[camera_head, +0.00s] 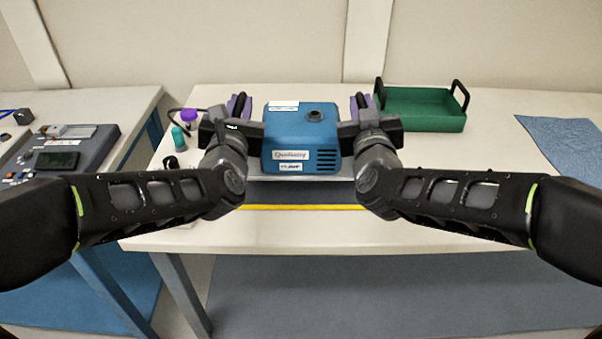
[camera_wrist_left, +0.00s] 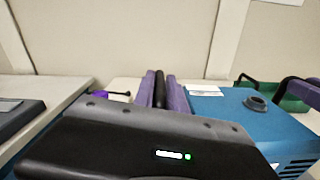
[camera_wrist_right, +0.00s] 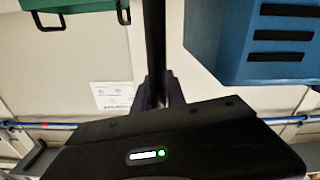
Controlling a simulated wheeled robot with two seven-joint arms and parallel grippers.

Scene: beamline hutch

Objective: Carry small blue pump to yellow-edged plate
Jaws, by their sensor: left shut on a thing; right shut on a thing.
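The small blue pump (camera_head: 300,135) is upright between my two grippers in the head view, its label and vent slots facing me. My left gripper (camera_head: 240,106) is shut on the black handle bar at the pump's left side; the left wrist view shows the bar between the purple fingers (camera_wrist_left: 162,92) beside the pump (camera_wrist_left: 235,115). My right gripper (camera_head: 362,103) is shut on the bar at its right side; the pump also shows in the right wrist view (camera_wrist_right: 250,45). The yellow-edged plate (camera_head: 290,194) lies below and in front of the pump. Whether they touch is unclear.
A green tray (camera_head: 418,122) with black handles stands behind right on the white table. A teal bottle (camera_head: 178,138) and a purple-topped item (camera_head: 190,116) stand at the left. A blue cloth (camera_head: 570,145) lies at the right. Front-right table is clear.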

